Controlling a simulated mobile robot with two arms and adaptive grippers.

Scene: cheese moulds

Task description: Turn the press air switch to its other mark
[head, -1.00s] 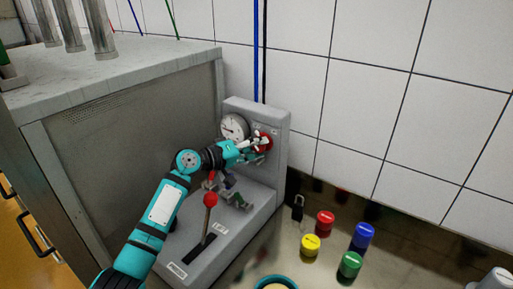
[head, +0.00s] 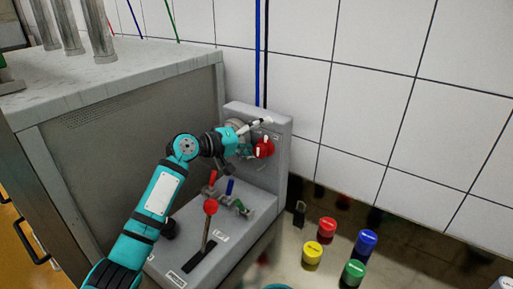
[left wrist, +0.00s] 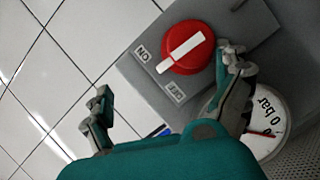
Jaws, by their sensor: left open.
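The press air switch is a round red knob (head: 265,148) with a white bar, on the upright grey panel (head: 281,168). In the left wrist view the knob (left wrist: 187,48) shows whole, with an ON label (left wrist: 143,52) and an OFF label (left wrist: 174,91) beside it. The lower-left end of its white bar points between the two labels. My left gripper (head: 257,137) is open at the panel, just left of the knob. In the left wrist view its fingers (left wrist: 168,72) are spread and empty, one close beside the knob; contact is unclear.
A pressure gauge (left wrist: 268,128) marked 0 bar sits beside the knob. A red-topped lever (head: 210,207) and small coloured handles stand on the base below. Red (head: 327,228), yellow (head: 312,253), blue (head: 365,242) and green (head: 353,272) pots stand right. A grey cabinet (head: 130,140) is left.

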